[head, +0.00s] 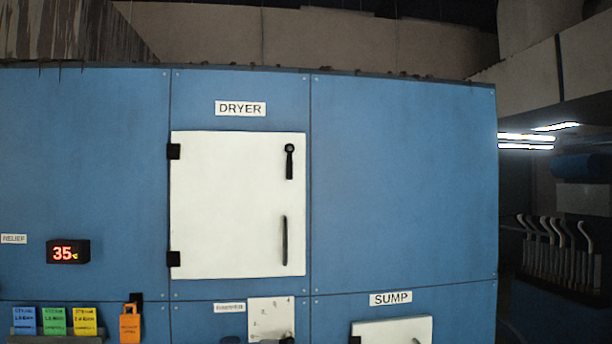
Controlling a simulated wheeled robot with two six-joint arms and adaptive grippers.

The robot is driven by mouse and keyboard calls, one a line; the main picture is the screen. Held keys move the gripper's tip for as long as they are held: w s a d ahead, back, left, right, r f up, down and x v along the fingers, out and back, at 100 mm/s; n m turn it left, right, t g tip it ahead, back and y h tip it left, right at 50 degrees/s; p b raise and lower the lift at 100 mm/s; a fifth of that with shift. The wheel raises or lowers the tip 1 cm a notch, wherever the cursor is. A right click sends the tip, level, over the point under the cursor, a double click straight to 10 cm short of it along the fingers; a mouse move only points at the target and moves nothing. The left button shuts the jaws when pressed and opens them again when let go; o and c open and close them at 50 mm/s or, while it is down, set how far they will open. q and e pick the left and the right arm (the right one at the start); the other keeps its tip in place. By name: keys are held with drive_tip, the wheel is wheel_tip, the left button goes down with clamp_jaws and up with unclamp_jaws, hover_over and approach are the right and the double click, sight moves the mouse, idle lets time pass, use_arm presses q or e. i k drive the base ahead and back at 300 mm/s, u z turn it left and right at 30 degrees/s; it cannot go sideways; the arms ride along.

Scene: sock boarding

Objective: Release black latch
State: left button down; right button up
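A black latch (289,162) sits on the upper right of the white dryer door (225,205), its handle hanging straight down from a round pivot. The white door is shut flush in the blue panel under a DRYER label (240,108). A vertical black pull handle (285,240) is mounted below the latch on the same door. Two black hinges, upper (174,151) and lower (174,258), are on the door's left edge. Neither of my grippers shows in the head view.
A red display reading 35 (68,252) is left of the door. A white sump door (392,331) is lower right. A rack of pale curved forms (557,250) stands far right.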

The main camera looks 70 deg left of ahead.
sight(289, 148)
drive_tip(key=u, duration=0.65)
drive_tip(key=i, duration=0.75)
drive_tip(key=u, duration=1.15)
drive_tip(key=i, duration=0.25)
drive_tip(key=u, duration=0.2)
